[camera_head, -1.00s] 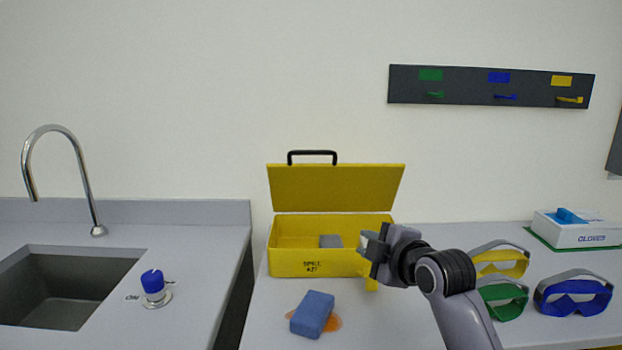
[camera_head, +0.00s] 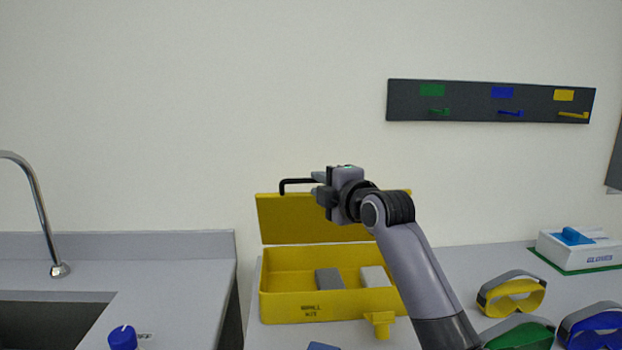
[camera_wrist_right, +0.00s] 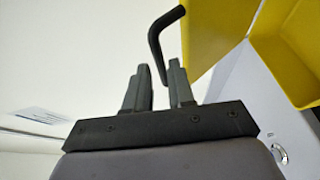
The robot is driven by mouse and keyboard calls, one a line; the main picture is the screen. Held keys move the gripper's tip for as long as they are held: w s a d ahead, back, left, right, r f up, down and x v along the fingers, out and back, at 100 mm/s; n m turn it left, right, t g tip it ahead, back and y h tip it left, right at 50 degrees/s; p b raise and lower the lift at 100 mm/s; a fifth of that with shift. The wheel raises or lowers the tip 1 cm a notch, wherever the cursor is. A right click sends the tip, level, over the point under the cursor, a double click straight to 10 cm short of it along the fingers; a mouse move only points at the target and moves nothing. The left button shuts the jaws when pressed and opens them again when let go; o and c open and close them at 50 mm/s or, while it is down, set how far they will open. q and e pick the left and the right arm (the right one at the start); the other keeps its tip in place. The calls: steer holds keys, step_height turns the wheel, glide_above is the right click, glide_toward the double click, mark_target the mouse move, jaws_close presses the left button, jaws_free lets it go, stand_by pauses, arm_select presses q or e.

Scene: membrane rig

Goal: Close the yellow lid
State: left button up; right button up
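The yellow lid (camera_head: 283,220) stands open at the back of the yellow box (camera_head: 285,308), tilted up. Its black handle (camera_head: 284,187) sticks up from the lid's top edge, its right part hidden by my gripper. My right gripper (camera_head: 319,187) is at the handle's height, in front of the lid's upper edge. In the right wrist view, the two fingers (camera_wrist_right: 158,88) are apart, and the handle (camera_wrist_right: 155,42) reaches down to the gap between them, close to the right finger. I cannot tell if it touches. The lid (camera_wrist_right: 203,35) is beyond, at the upper right. My left gripper is not in view.
The box holds a grey block (camera_head: 329,279) and a pale block (camera_head: 374,277). A yellow latch (camera_head: 380,323) hangs at its front. Yellow goggles (camera_head: 512,297), green goggles (camera_head: 522,337) and blue goggles (camera_head: 594,330) lie to the right. The wall above the lid is clear.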

mark_target(313, 181)
steer(key=shift+p+x, duration=0.5)
steer(key=shift+x, duration=1.75)
jaws_close()
